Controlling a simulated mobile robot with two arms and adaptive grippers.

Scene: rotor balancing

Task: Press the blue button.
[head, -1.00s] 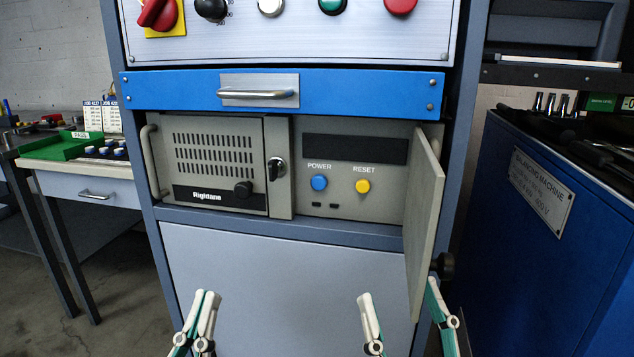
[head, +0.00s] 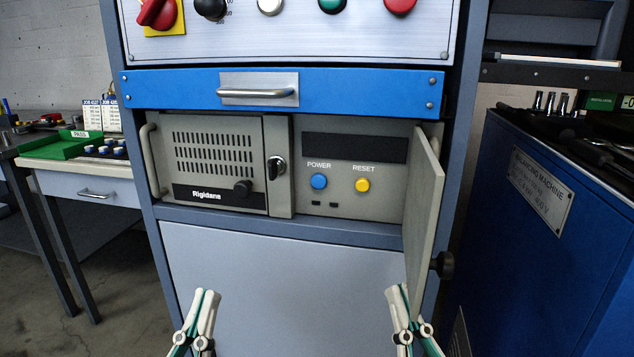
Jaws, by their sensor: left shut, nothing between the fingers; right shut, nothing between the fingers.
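The blue button (head: 319,181) sits under the POWER label on the grey front panel of the unit in the cabinet. A yellow button (head: 362,185) under the RESET label is just right of it. The unit's small door (head: 424,220) stands open at the right of the panel. My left gripper (head: 206,294) is shut and empty, low in front of the lower cabinet panel. My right gripper (head: 396,290) is shut and empty, low in front of the cabinet near the open door's lower edge. Both are below the blue button and apart from it.
A blue drawer (head: 180,90) with a metal handle is above the unit. A control panel with a red rotary switch (head: 157,12) is higher up. A side table (head: 90,185) stands left, the blue balancing machine (head: 560,240) right. The space before the buttons is clear.

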